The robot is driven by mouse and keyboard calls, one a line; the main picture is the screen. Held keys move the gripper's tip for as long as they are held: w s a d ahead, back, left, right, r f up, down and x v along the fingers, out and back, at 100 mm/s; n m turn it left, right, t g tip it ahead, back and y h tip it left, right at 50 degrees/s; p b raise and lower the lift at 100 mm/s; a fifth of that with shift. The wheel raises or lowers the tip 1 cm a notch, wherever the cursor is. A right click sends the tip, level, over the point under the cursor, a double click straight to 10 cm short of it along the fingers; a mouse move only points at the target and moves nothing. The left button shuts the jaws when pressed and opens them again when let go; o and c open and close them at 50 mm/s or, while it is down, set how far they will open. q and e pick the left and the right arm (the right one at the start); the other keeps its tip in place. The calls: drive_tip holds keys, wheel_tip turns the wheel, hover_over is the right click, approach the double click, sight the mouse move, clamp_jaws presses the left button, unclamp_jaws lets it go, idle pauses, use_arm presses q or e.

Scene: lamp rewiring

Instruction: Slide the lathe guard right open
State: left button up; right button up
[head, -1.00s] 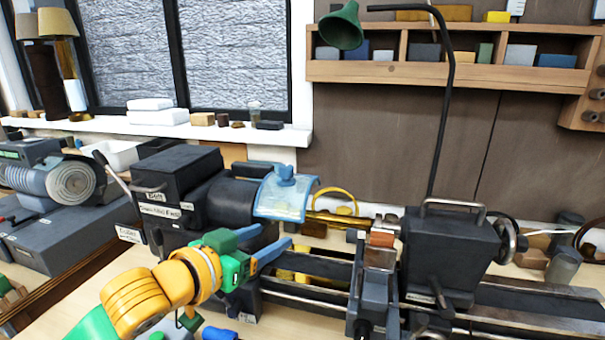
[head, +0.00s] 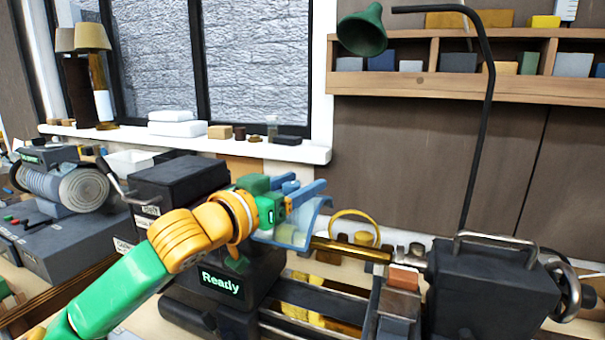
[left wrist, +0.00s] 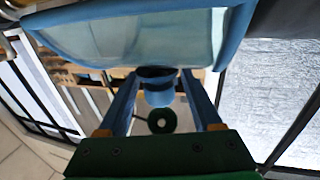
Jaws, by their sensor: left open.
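The lathe guard (head: 318,220) is a curved, translucent light-blue cover over the lathe's left end, beside the dark headstock. My left gripper (head: 303,187) is at the guard's top and partly hides it. In the left wrist view, the guard (left wrist: 130,38) fills the upper part. Its blue knob (left wrist: 158,92) shows between the two blue fingers of my open left gripper (left wrist: 158,76), with gaps on both sides. Whether a finger touches the guard I cannot tell. My right gripper is not in view.
A brass-coloured bar (head: 350,250) runs right from the guard toward the dark tailstock (head: 490,280). A green lamp (head: 362,33) hangs on a black arm above. A small screen reading "Ready" (head: 220,283) sits below my left wrist. A windowsill (head: 200,140) runs behind.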

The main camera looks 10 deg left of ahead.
use_arm(q)
drive_tip(key=shift+w+d+f, duration=0.15)
drive_tip(key=shift+w+d, duration=0.05)
drive_tip(key=shift+w, duration=0.2)
drive_tip(key=shift+w+d+f, duration=0.1)
drive_tip(key=shift+w+d, duration=0.1)
drive_tip(key=shift+w, duration=0.2)
drive_tip(key=shift+s+a, duration=0.1)
drive_tip(key=shift+s, duration=0.1)
drive_tip(key=c, duration=0.5)
drive_tip(key=shift+r, duration=0.1)
clamp_jaws()
